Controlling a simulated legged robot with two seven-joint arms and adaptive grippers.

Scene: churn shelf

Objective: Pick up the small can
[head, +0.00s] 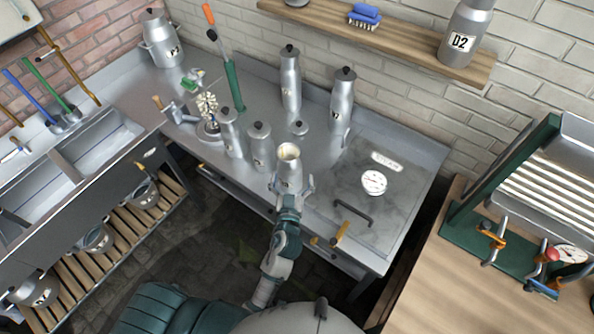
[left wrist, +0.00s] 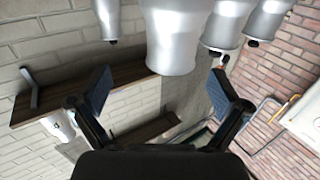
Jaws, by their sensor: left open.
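An open-topped metal can (head: 289,157) with a pale inside stands near the front edge of the steel counter. My left gripper (head: 291,183) is open, its fingers spread at the can's near side. In the left wrist view, which looks upside down, the can (left wrist: 176,35) lies ahead between the spread fingers of the left gripper (left wrist: 161,76), with no clear contact. A short lidded can (head: 260,147) and a slightly taller lidded can (head: 231,133) stand just left of it. I cannot tell for certain which can is the small one. My right gripper is not seen.
Two tall lidded cans (head: 290,80) (head: 342,100) stand behind, with a loose lid (head: 299,128) nearer. A round gauge (head: 374,182) and dark handle (head: 353,214) are at right on the counter. A shelf (head: 400,38) hangs above.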

